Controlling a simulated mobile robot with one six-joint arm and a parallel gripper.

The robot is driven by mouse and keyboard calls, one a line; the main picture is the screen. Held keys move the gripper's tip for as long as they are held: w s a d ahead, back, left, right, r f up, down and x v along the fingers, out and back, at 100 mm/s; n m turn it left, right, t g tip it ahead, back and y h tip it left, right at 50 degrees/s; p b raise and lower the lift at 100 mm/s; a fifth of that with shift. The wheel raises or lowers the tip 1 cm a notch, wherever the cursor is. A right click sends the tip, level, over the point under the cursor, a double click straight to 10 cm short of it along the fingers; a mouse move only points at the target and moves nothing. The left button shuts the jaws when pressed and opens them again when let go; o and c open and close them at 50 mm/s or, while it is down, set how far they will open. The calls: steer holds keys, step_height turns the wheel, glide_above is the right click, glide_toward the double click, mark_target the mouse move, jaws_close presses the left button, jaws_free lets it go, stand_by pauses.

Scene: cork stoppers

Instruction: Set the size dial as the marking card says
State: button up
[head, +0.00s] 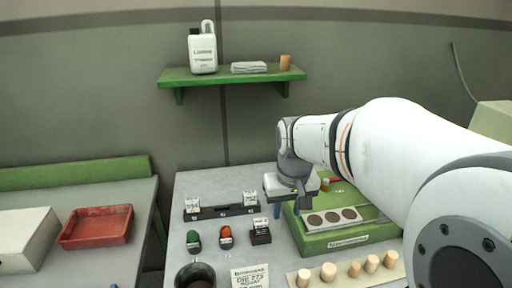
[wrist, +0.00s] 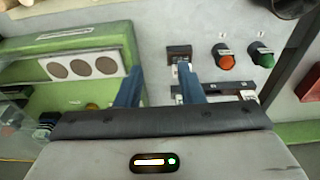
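A white printed card (head: 250,277) lies at the table's front edge in the head view; its large line looks like "DIA 273", the rest too small to be sure. I cannot clearly pick out the size dial. A small black block with a white label (head: 260,236) stands left of the green machine (head: 345,240); the block also shows in the wrist view (wrist: 180,51). My gripper (head: 287,211) hangs by the machine's left edge. In the wrist view its blue fingers are apart with nothing between them (wrist: 159,78). My arm hides part of the machine.
A green button (head: 193,241) and an orange button (head: 226,238) stand before a black rail (head: 222,212) with white cards. A light strip with dark discs (head: 331,219) lies on the machine. Several corks (head: 328,271) stand in front. A dark cup (head: 195,275) is front left.

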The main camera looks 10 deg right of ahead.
steer(key=shift+g, duration=0.9)
steer(key=w+d+p, duration=0.2)
steer(key=w+d, duration=0.1)
steer(key=w, duration=0.5)
steer(key=w+d+f+p, duration=0.1)
steer(key=w+d+p, duration=0.1)
steer(key=w+d, duration=0.2)
steer(key=w+d+f+p, duration=0.1)
steer(key=w+d, duration=0.3)
steer(key=w, duration=0.7)
steer(key=shift+w+p, duration=0.3)
steer(key=shift+p, duration=0.2)
steer(key=shift+w+f, duration=0.1)
steer(key=shift+f, duration=0.15)
step_height(320, 180, down, 7)
steer(key=shift+f+p, duration=0.2)
steer(key=shift+p, duration=0.5)
steer(key=shift+c, duration=0.5)
